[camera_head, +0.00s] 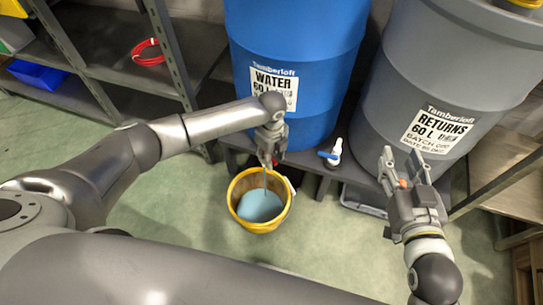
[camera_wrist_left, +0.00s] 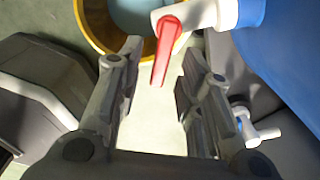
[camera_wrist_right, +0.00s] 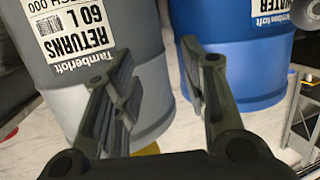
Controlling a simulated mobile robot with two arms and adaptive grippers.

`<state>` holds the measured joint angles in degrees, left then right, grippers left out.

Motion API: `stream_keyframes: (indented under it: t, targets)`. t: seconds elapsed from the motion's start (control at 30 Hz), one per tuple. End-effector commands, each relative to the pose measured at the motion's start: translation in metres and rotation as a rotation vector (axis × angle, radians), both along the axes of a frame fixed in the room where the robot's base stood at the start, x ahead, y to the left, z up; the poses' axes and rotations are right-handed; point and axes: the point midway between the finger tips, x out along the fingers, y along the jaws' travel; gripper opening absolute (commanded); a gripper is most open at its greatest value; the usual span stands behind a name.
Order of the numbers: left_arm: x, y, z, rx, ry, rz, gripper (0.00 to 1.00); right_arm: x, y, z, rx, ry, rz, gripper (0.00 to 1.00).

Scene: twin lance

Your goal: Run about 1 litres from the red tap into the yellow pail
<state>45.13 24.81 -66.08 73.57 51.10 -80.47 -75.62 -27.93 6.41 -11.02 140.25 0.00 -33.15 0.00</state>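The red tap (camera_wrist_left: 168,45), a white spout with a red lever, sits low on the blue water barrel (camera_head: 297,40). My left gripper (camera_head: 270,158) is at this tap. In the left wrist view its fingers (camera_wrist_left: 160,80) are apart, with the red lever showing in the gap, and I see no grip on it. The yellow pail (camera_head: 235,208) stands upright on the floor beneath the tap. It holds pale blue liquid (camera_head: 260,205), and a thin stream appears to fall into it. My right gripper (camera_head: 403,165) is open and empty in front of the grey barrel.
A second white tap with a blue lever (camera_head: 332,153) is right of the red tap. The grey returns barrel (camera_head: 390,95) stands at the right. Metal shelving (camera_head: 100,50) with a blue bin (camera_head: 38,74) is at the left. The green floor around the pail is clear.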

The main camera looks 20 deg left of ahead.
Motion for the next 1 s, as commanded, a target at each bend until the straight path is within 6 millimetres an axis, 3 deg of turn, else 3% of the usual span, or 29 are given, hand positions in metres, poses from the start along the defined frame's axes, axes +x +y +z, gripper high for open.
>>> stream_keyframes:
  t: [0.37, 0.63, 0.87, 1.0]
  targets:
    - [0.0, 0.0, -0.003, 0.0, 0.0, 0.0, 0.34, 0.001, 0.001, 0.004, 0.005, -0.023, 0.001, 0.4]
    - [0.0, 0.0, -0.002, 0.0, 0.0, 0.001, 0.0, 0.001, 0.001, 0.004, 0.005, -0.023, 0.001, 0.4]
    - [0.0, 0.0, -0.002, 0.0, 0.001, 0.005, 0.0, 0.001, 0.001, 0.004, 0.003, -0.015, 0.0, 0.4]
    - [0.001, 0.0, -0.001, 0.001, 0.002, 0.027, 0.0, -0.007, -0.004, -0.015, -0.023, 0.094, -0.005, 0.4]
